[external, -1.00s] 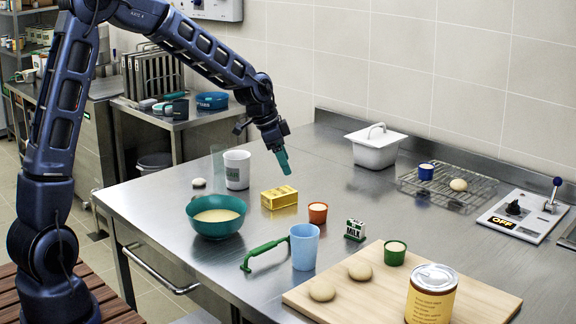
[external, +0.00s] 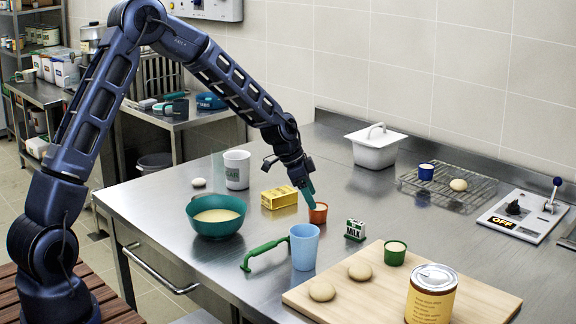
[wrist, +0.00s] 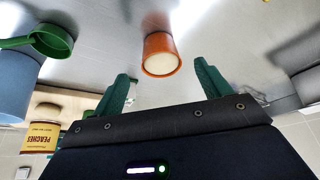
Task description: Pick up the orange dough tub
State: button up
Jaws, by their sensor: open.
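The orange dough tub (external: 318,214) stands on the steel counter, a small round tub with pale dough at its top. In the wrist view the orange tub (wrist: 160,55) is ahead of my gripper, in line with the gap between the fingers. My gripper (external: 307,190) has green fingertips and points down just above and beside the tub in the external view. In the wrist view my gripper (wrist: 162,85) is open, its two fingers apart with nothing between them.
A yellow box (external: 279,198) lies close left of the tub. A cutting board (external: 335,304) holds dough balls, a green tub and a tin.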

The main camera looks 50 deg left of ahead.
aim_at(318, 206)
jog(key=shift+x, duration=2.65)
jog(key=shift+w+d+r, duration=0.1)
jog(key=shift+w, duration=0.1)
jog(key=shift+c, duration=0.4)
jog(key=c, duration=1)
